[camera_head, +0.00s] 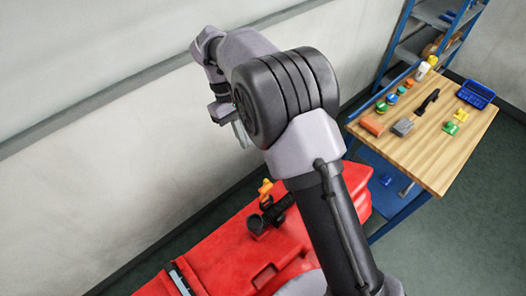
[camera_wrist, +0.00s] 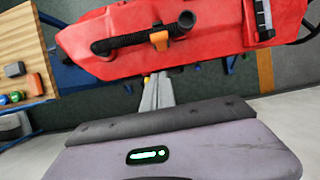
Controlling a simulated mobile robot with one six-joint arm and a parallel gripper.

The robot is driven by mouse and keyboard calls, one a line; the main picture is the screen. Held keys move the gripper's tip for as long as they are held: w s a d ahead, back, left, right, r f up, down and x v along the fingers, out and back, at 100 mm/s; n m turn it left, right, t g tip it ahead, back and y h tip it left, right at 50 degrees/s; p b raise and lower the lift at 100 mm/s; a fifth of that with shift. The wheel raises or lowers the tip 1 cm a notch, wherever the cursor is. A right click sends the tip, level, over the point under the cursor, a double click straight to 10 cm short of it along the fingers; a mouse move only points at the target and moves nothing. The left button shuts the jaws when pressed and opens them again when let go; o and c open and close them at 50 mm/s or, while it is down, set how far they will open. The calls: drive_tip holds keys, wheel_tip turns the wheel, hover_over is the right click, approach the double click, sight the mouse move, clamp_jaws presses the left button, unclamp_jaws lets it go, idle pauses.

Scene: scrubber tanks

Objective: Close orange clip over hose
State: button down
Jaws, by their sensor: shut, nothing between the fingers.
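The orange clip (camera_head: 265,188) stands up beside the black hose (camera_head: 279,209) on the red tank (camera_head: 225,254). The clip looks raised in the head view, not lying over the hose. My gripper (camera_head: 242,135) is above and apart from the clip, beyond the tank's edge in the picture. In the wrist view my gripper's grey fingers (camera_wrist: 157,80) are together and empty, below the clip.
A wooden table (camera_head: 455,155) at the right holds brushes, several coloured caps, a bottle and a blue tray (camera_head: 475,95). A blue shelf rack (camera_head: 430,35) stands behind it. A pale wall (camera_head: 80,160) runs along the left.

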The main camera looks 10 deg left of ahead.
drive_tip(key=s+d+f, duration=0.1)
drive_tip(key=s+f, duration=0.2)
drive_tip(key=b, duration=0.2)
hover_over(265, 194)
drive_tip(key=w+a, duration=0.2)
drive_tip(key=w, duration=0.1)
wheel_tip(265, 194, down, 6)
drive_tip(key=shift+f, duration=0.2)
